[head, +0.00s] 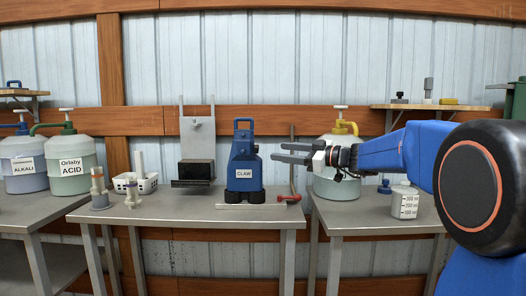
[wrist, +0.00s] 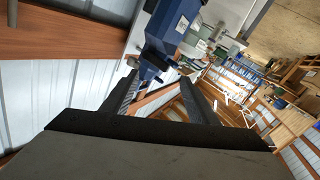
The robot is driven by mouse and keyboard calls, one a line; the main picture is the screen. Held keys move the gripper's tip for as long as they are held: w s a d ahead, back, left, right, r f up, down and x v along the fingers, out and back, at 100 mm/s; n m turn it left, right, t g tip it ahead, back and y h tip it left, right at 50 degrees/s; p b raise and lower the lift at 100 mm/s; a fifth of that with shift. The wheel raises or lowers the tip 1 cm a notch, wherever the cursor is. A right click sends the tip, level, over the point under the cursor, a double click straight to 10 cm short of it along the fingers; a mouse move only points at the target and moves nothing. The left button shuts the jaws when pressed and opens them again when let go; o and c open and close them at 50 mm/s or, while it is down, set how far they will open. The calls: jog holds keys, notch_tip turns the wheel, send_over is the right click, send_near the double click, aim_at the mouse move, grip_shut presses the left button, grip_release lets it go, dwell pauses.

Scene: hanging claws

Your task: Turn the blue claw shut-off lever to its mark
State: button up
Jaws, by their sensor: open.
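The blue claw (head: 244,172), with a white CLAW label, stands upright on the middle table in the head view. It has a blue loop handle on top and dark feet. My gripper (head: 280,153) is open, just right of the claw's upper body, its fingers pointing left. In the wrist view the blue claw (wrist: 172,28) shows beyond the fingertips of my gripper (wrist: 163,88), with nothing between the fingers. I cannot make out the shut-off lever or its mark for certain.
A red-ended bar clamp (head: 290,198) stands at the claw's right. A grey bracket (head: 197,135) with a black block stands left of it. A yellow-topped jug (head: 338,185) is behind my gripper. The middle table's front is mostly clear.

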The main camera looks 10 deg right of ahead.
aim_at(257, 149)
jog(key=x, duration=0.8)
jog(key=shift+w+a, duration=0.2)
jog(key=shift+a, duration=0.05)
jog(key=shift+f, duration=0.1)
jog(key=c, duration=1.2)
